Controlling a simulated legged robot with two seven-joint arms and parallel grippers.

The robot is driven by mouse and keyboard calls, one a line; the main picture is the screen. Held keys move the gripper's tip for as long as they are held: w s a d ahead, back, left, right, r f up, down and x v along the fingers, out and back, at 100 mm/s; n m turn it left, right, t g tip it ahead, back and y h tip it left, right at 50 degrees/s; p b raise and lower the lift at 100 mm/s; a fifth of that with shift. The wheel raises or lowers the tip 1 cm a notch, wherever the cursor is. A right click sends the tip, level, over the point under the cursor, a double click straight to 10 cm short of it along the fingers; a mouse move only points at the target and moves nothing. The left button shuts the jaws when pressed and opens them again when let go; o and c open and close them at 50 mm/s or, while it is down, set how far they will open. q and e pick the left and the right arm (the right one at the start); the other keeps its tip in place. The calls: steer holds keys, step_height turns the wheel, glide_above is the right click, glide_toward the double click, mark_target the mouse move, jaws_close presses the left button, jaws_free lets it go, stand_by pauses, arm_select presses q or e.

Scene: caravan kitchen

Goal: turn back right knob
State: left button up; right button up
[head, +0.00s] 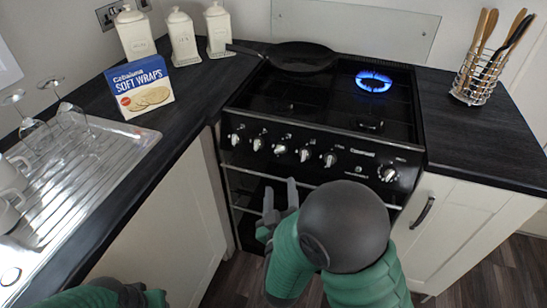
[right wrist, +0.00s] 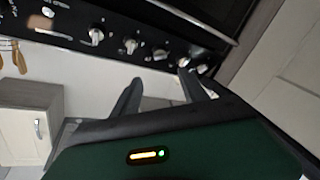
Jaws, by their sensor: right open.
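The black stove (head: 340,118) has a front panel with a row of silver-white knobs (head: 305,154) and one knob (head: 388,173) set apart at the right. The back right burner (head: 373,82) burns with a blue flame. Which knob serves it cannot be told from the markings. My right gripper (head: 280,187) is open and empty, in front of and below the knob row. In the right wrist view, the open fingers (right wrist: 160,82) point toward the panel, near the knobs (right wrist: 160,53), with no visible grip on any. Only part of my left arm shows at the lower left.
A black pan (head: 302,56) sits on the back left burner. A soft wraps box (head: 141,88), canisters (head: 181,38) and glasses by the sink (head: 85,165) are left. A utensil holder (head: 475,82) stands on the right counter. The oven handle rail runs below the panel.

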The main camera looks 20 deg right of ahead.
mark_target(279, 150)
steer(key=x, duration=0.7)
steer(key=b+x, duration=0.1)
steer(key=x, duration=0.6)
steer(key=shift+a+f, duration=0.1)
steer(key=shift+a, duration=0.15)
steer(key=shift+w+d, duration=0.25)
steer(key=shift+w, duration=0.2)
steer(key=shift+a, duration=0.1)
steer(key=c, duration=0.4)
arm_select(q)
steer(key=shift+s+x, duration=0.25)
steer(key=shift+x, duration=0.9)
arm_select(e)
jaws_close()
